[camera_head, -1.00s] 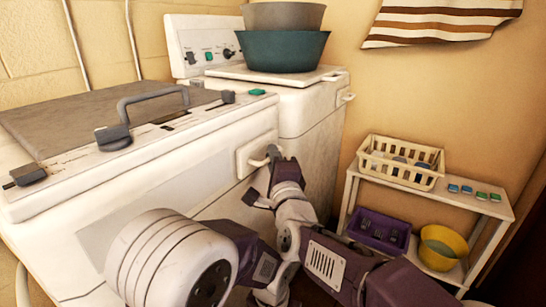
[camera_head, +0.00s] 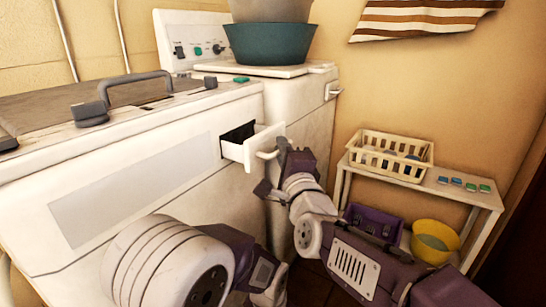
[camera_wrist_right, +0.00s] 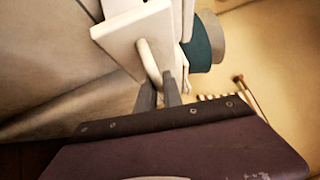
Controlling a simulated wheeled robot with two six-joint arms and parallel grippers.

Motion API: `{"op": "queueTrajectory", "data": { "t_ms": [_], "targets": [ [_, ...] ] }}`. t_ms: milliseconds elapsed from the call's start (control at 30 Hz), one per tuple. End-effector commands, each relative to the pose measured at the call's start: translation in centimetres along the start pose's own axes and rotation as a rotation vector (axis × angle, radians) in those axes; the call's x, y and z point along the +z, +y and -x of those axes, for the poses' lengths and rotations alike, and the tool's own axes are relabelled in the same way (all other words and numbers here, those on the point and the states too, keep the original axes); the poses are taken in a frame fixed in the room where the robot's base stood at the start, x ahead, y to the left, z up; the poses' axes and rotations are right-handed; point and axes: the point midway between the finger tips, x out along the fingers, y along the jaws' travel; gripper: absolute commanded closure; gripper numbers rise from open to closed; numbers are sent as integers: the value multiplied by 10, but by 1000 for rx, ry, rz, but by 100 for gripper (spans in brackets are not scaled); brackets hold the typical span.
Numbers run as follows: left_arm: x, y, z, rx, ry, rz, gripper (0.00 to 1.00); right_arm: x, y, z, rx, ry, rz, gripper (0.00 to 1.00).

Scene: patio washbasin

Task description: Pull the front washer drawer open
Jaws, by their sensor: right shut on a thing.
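The front washer drawer (camera_head: 254,144) is a small white drawer at the upper right of the front washer (camera_head: 60,215). It stands part-way out, with a dark opening showing behind its face. My right gripper (camera_head: 277,153) is shut on the drawer's handle. In the right wrist view, the drawer face (camera_wrist_right: 130,38) fills the upper middle, and the two grey fingers (camera_wrist_right: 160,92) close around the lower end of its bar handle (camera_wrist_right: 148,62). My left gripper does not show clearly in the head view.
A rear washer (camera_head: 300,110) carries a teal basin (camera_head: 268,44). To the right, a low white shelf (camera_head: 455,192) holds a cream basket (camera_head: 385,158), a purple tray (camera_head: 372,222) and a yellow bowl (camera_head: 435,240). A grey lid handle (camera_head: 135,80) rises from the front washer's top.

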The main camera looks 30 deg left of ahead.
Motion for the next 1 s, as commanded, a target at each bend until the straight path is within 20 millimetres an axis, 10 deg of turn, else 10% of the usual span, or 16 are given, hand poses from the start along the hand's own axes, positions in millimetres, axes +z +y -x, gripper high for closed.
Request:
{"op": "queueTrajectory", "data": {
  "t_ms": [367,433,1000],
  "targets": [
    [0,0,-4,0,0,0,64,-3,0,3,3,0,1,100],
    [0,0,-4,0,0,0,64,-3,0,3,3,0,1,80],
    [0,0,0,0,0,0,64,-2,-3,34,1,-1,1,80]
  ]
}}
